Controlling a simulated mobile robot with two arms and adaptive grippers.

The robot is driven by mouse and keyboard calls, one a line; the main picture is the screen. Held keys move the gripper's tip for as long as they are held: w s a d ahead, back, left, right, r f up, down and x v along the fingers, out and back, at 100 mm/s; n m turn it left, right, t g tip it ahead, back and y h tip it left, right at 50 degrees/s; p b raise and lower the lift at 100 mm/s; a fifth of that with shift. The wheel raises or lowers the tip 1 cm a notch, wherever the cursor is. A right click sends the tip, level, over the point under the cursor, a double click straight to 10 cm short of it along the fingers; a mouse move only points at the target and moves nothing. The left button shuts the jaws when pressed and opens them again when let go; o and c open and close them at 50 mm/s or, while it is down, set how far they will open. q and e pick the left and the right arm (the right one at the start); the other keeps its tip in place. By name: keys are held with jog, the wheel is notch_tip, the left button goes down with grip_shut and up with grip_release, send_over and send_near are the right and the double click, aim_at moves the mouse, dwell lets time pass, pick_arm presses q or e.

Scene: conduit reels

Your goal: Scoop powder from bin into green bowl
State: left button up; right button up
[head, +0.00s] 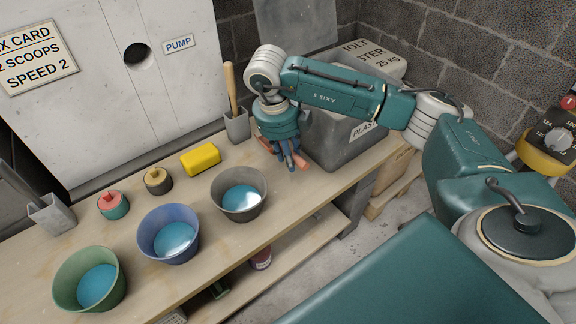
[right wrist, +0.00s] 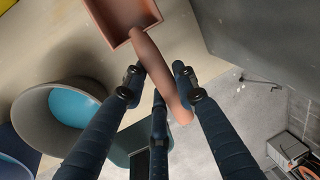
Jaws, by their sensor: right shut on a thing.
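My right gripper (head: 288,158) is shut on the terracotta handle of a scoop (head: 300,161), above the bench next to the bin. In the right wrist view, the scoop's square pan (right wrist: 122,14) points to the top, and its handle passes between my fingers (right wrist: 158,88). The pan looks empty. The grey bin (head: 324,142), with a label starting "PLAS", stands right of the gripper; my arm crosses over it and its contents are hidden. The green bowl (head: 66,290) stands at the bench's left front with blue liquid in it. My left gripper is not in view.
A blue bowl (head: 150,222) and a grey bowl (head: 224,186), both with blue liquid, stand between the green bowl and the gripper. Behind them are a yellow sponge (head: 201,159), two small round items and a holder (head: 237,127) with a wooden-handled tool.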

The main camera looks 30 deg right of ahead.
jog(key=shift+r, duration=1.75)
grip_shut()
jog(key=s+a+r+n+y, duration=0.1)
jog(key=s+a+r+n, duration=0.1)
jog(key=a+n, duration=0.6)
jog(key=s+a+r+n+y, duration=0.2)
jog(key=a+n, duration=0.6)
jog(key=n, duration=0.7)
jog(key=s+a+r+n+y, duration=0.1)
jog(key=s+a+r+n, duration=0.1)
jog(key=a+n, duration=0.6)
jog(key=n, duration=0.4)
jog(key=shift+s+a+r, duration=0.25)
jog(key=shift+a+r, duration=0.15)
